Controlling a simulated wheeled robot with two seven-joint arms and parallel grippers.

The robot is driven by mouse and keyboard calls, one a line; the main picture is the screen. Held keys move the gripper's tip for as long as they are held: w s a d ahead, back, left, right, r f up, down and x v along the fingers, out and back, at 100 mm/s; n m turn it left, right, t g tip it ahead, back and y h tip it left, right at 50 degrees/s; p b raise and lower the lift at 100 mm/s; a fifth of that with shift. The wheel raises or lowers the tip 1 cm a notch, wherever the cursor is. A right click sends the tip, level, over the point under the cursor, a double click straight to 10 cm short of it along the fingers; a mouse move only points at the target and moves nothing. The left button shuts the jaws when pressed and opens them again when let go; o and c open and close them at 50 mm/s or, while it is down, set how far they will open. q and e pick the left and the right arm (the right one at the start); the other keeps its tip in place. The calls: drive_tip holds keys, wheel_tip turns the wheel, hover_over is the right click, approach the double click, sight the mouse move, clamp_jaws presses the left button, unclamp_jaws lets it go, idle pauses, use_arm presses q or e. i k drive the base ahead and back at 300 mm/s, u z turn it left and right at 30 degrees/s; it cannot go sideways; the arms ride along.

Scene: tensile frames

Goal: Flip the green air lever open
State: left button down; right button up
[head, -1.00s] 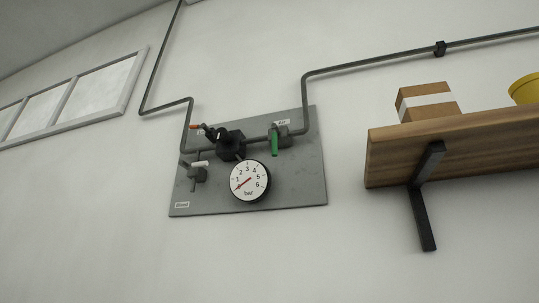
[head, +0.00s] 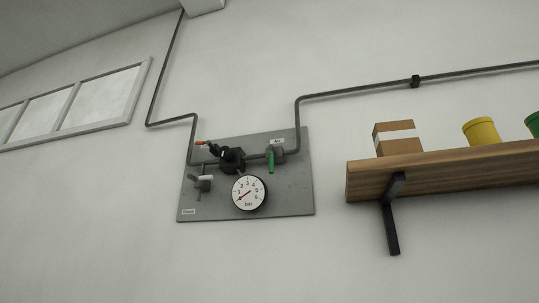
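The green air lever (head: 271,161) hangs straight down from a grey valve body (head: 275,152) at the upper right of a grey wall panel (head: 290,195). A small label above it seems to read "Air". A white round gauge (head: 249,192) marked "bar" sits below and left of the lever, its red needle pointing to the lower left near the low numbers. A black fitting (head: 231,159) with an orange-tipped handle (head: 200,143) is left of the lever. Neither of my grippers shows in the head view.
A wooden shelf (head: 440,174) on a black bracket (head: 392,225) juts out right of the panel. It bears a cardboard box (head: 397,138), a yellow pot (head: 481,131) and a green container (head: 534,124). Grey pipes (head: 350,93) run along the wall. The wall below the panel is clear.

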sight(272, 150)
drive_tip(key=u, duration=0.5)
drive_tip(key=k, duration=0.7)
drive_tip(key=u, duration=1.05)
drive_tip(key=i, duration=1.3)
drive_tip(key=z, duration=0.85)
